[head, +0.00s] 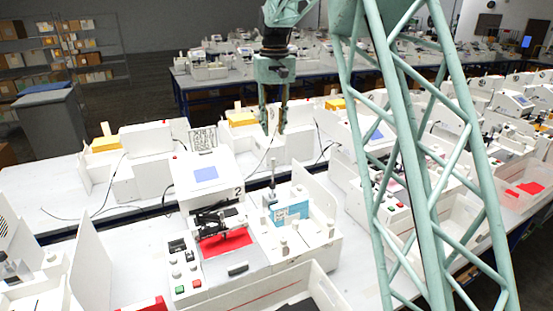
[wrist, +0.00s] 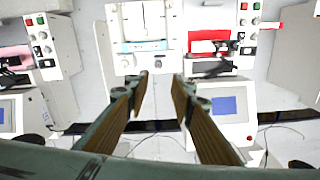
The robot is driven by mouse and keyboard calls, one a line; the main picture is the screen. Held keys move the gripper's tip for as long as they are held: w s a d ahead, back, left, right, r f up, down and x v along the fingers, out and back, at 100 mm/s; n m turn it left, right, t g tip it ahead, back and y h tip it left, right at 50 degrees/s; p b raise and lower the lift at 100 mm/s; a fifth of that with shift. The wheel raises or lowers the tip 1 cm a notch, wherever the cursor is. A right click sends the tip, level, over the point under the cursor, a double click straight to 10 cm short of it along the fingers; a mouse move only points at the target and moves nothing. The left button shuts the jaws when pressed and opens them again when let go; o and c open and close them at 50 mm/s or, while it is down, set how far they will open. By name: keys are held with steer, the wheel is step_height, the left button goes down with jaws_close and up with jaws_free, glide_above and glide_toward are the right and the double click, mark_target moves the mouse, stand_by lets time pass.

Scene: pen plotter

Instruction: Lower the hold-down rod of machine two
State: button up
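Machine two (head: 208,178) is the white unit marked "2" in the middle of the head view, with a blue-grey screen, a black clamp mechanism and a red pad. A light-blue and white plotting bed (head: 292,211) sits at its right side. My gripper (head: 274,133) points down behind the bed. In the wrist view my gripper (wrist: 161,76) is open, with nothing between its fingertips. The bed (wrist: 145,46) lies just beyond them.
A white upright panel (head: 317,205) stands to the right of the bed. An open white bin (head: 290,295) is in front of machine two. Similar machines stand on both sides. Loose black cables lie on the table behind.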

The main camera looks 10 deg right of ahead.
mark_target(274, 161)
steer(key=shift+w+d+f, duration=0.15)
steer(key=shift+w+f, duration=0.1)
steer(key=shift+w, duration=0.2)
steer(key=shift+f, duration=0.1)
steer(key=shift+f+p, duration=0.65)
steer(key=shift+f, duration=6.15)
steer(key=shift+c, duration=0.2)
jaws_close()
